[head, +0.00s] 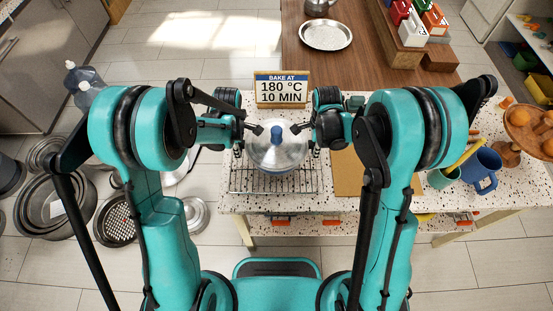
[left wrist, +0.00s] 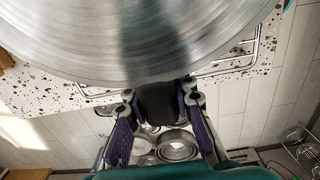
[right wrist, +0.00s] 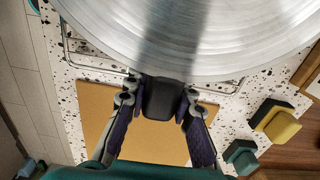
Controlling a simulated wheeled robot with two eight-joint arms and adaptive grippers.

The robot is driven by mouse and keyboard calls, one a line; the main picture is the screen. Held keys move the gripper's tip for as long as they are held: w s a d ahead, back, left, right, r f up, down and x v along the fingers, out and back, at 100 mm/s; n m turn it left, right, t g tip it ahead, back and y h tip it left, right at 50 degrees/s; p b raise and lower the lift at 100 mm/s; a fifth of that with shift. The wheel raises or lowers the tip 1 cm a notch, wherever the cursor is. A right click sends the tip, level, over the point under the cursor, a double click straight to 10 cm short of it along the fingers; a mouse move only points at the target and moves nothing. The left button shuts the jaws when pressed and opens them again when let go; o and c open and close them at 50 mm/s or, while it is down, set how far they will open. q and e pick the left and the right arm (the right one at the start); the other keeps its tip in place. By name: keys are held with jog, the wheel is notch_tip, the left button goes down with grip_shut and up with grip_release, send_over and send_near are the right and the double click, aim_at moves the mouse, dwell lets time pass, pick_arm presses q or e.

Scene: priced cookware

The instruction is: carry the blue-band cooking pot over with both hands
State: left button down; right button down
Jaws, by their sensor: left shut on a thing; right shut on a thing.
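The cooking pot (head: 277,157) is a shiny metal pot with a domed lid and a blue knob, in the middle of the head view. Its blue band is not visible from above. My left gripper (head: 257,130) is shut on the pot's left handle, a dark grip that shows in the left wrist view (left wrist: 158,103). My right gripper (head: 298,128) is shut on the right handle, dark in the right wrist view (right wrist: 163,100). The pot is over a wire rack (head: 240,181) on the speckled counter; I cannot tell whether it touches the rack.
A sign (head: 282,90) reading "BAKE AT 180 °C 10 MIN" stands behind the pot. A tan board (head: 347,176) lies right of the rack. A blue mug (head: 484,170) is further right. A metal plate (head: 325,35) lies on the wooden table behind. Several pans (head: 62,207) are at left.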

pick_arm(q)
jog(key=shift+f+b, duration=0.45)
jog(key=shift+f, duration=0.2)
pick_arm(e)
jog(key=shift+f, duration=0.65)
pick_arm(q)
jog(key=c, duration=1.3)
grip_release()
jog(key=shift+r, duration=0.15)
pick_arm(e)
jog(key=c, duration=1.3)
grip_release()
jog(key=shift+r, duration=0.1)
pick_arm(q)
notch_tip(320, 180, up, 12)
jog(key=shift+f, duration=0.2)
jog(key=shift+r, duration=0.15)
pick_arm(e)
jog(key=shift+r, duration=0.2)
notch_tip(320, 180, up, 12)
jog(key=shift+f, duration=0.15)
pick_arm(q)
jog(key=shift+s, duration=0.1)
pick_arm(e)
jog(key=shift+s, duration=0.1)
